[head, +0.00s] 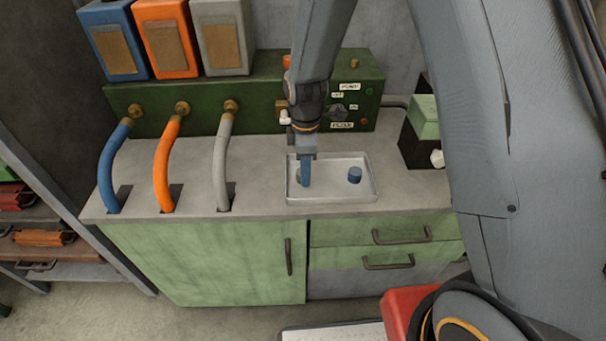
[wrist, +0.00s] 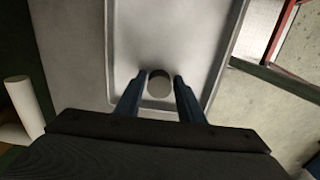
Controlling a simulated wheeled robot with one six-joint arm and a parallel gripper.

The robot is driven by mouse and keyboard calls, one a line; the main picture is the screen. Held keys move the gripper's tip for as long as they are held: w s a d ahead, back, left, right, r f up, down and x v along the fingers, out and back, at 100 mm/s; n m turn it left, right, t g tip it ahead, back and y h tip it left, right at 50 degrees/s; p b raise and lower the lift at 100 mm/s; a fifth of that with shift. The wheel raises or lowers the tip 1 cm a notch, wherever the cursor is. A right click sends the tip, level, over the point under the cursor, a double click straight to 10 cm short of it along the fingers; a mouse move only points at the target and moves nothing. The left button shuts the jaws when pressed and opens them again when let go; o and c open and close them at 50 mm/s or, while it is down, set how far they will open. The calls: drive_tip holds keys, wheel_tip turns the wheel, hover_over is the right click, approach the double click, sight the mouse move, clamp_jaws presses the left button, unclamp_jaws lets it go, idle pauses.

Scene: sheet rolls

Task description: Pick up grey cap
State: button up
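The grey cap (wrist: 159,85) is a short round piece in the metal tray (wrist: 119,45). In the wrist view it lies between the two fingertips of my gripper (wrist: 160,78), with narrow gaps beside it, so the gripper looks open around it. In the head view my gripper (head: 305,172) points down into the tray (head: 340,197) at its left part. A blue finger hides most of the grey cap (head: 298,175) there.
A blue cap (head: 355,175) stands in the tray's right part. Blue, orange and grey hoses (head: 222,165) rise left of the tray. A green control box (head: 360,85) stands behind, and a dark box with a green top (head: 424,118) stands to the right.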

drive_tip(key=c, duration=0.6)
drive_tip(key=shift+r+b, duration=1.1)
drive_tip(key=shift+r, duration=3.95)
